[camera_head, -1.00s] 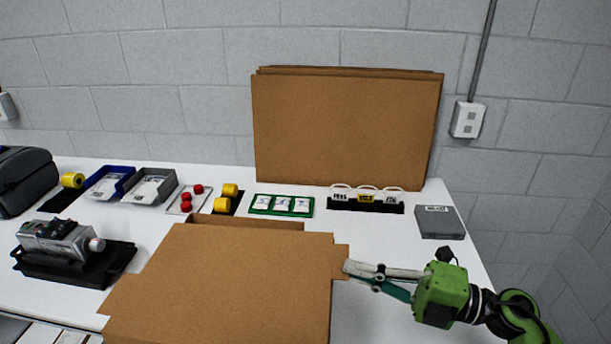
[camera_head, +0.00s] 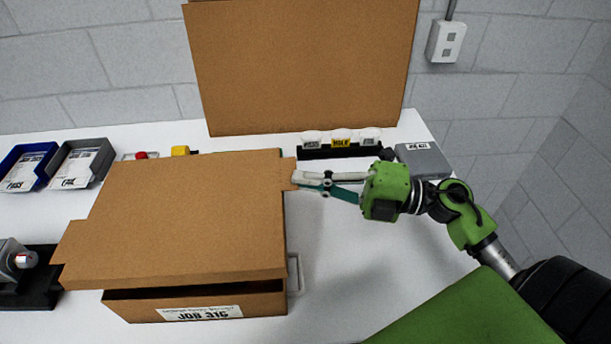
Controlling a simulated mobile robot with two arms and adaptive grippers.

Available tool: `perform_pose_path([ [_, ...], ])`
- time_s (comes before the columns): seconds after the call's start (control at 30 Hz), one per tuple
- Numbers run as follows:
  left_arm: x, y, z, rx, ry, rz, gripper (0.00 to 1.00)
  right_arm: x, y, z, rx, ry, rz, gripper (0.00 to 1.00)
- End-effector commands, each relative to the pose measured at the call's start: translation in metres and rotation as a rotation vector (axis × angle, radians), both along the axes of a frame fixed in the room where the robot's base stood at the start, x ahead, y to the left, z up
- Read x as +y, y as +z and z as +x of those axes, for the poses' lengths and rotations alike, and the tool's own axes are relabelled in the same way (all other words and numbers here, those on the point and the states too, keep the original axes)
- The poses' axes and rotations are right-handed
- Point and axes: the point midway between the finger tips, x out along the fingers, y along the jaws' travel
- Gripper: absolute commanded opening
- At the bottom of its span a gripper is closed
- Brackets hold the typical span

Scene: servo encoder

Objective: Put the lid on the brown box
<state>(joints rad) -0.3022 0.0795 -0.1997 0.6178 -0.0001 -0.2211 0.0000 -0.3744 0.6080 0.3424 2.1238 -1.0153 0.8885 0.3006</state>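The brown lid (camera_head: 175,220) is a flat cardboard sheet with side tabs. It lies over the brown box (camera_head: 250,303), reaches past the box's left side and hides its inside. A dark gap shows between the lid's front edge and the box's labelled front wall. My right gripper (camera_head: 297,180) is at the tab on the lid's far right corner, its fingertips closed on that tab. My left gripper is not in view.
A black rack of white cups (camera_head: 341,143), a grey box (camera_head: 424,160) and a large cardboard panel (camera_head: 300,65) stand behind. Blue (camera_head: 26,166) and grey (camera_head: 80,164) bins stand at left.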

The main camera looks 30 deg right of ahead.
Motion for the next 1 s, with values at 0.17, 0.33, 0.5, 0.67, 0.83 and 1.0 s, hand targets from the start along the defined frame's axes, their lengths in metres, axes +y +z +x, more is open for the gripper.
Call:
perform_pose_path([
  [0.17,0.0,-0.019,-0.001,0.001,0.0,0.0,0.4,0.0,-0.02,0.0,0.0,-0.001,0.002,0.0],
  [0.33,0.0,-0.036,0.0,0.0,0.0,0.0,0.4,0.0,-0.037,0.0,0.0,-0.001,0.001,0.0],
  [0.5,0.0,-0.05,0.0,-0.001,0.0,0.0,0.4,0.0,-0.054,0.0,0.001,-0.001,0.002,0.0],
  [0.67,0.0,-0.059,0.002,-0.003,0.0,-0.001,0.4,0.0,-0.066,0.0,0.001,-0.001,0.002,0.0],
  [0.83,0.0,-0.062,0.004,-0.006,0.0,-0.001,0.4,0.0,-0.072,0.0,-0.001,-0.001,0.002,0.0],
  [1.0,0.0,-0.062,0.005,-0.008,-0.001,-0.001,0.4,0.0,-0.072,0.0,-0.001,-0.001,0.002,0.0],
])
